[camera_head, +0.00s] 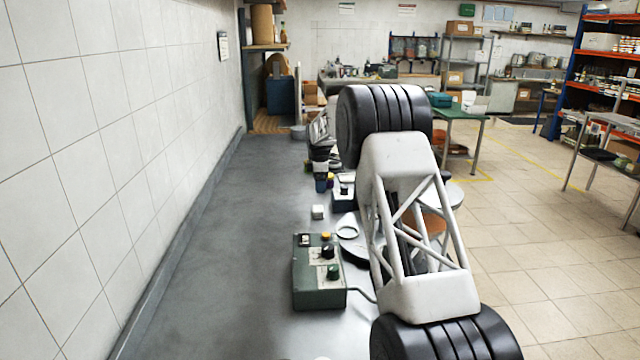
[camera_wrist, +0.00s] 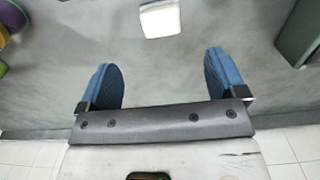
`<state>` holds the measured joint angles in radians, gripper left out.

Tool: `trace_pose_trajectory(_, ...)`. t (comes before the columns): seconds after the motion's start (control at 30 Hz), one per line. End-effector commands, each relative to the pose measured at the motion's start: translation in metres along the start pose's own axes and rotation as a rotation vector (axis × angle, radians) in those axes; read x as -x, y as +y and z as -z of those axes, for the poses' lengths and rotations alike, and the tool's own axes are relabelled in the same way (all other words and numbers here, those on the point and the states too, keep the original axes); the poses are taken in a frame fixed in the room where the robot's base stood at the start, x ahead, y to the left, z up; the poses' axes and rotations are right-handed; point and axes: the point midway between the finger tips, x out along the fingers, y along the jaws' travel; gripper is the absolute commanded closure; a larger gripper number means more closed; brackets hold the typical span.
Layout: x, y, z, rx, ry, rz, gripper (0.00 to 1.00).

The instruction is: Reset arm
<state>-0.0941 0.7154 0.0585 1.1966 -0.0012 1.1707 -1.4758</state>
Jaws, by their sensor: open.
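In the wrist view my gripper (camera_wrist: 160,82) is open, with its two blue fingers wide apart and nothing between them. A small white block (camera_wrist: 160,18) lies on the grey surface beyond the fingertips, apart from them. In the head view a small white block (camera_head: 318,212) sits on the grey bench behind the green control box. My arm stands large at the right of the bench in the head view and hides part of it. I cannot clearly make out my gripper's fingers there.
The green control box (camera_head: 319,278) with knobs stands near the arm; a smaller box (camera_head: 343,191) lies farther back. Small coloured items (camera_head: 321,184) stand beyond the block. A tiled wall (camera_head: 90,130) bounds the left. The bench's left part (camera_head: 220,240) is clear.

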Motion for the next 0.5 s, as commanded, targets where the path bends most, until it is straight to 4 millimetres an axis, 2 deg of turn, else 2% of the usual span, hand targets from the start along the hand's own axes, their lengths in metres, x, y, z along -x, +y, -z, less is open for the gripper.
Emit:
trace_pose_trajectory(0.27, 0.008, -0.004, -0.001, -0.012, 0.001, -0.005, 0.10)
trace_pose_trajectory(0.37, 0.018, -0.011, -0.003, -0.029, 0.001, -0.011, 0.10)
trace_pose_trajectory(0.5, 0.041, -0.027, -0.007, -0.070, 0.003, -0.024, 0.10)
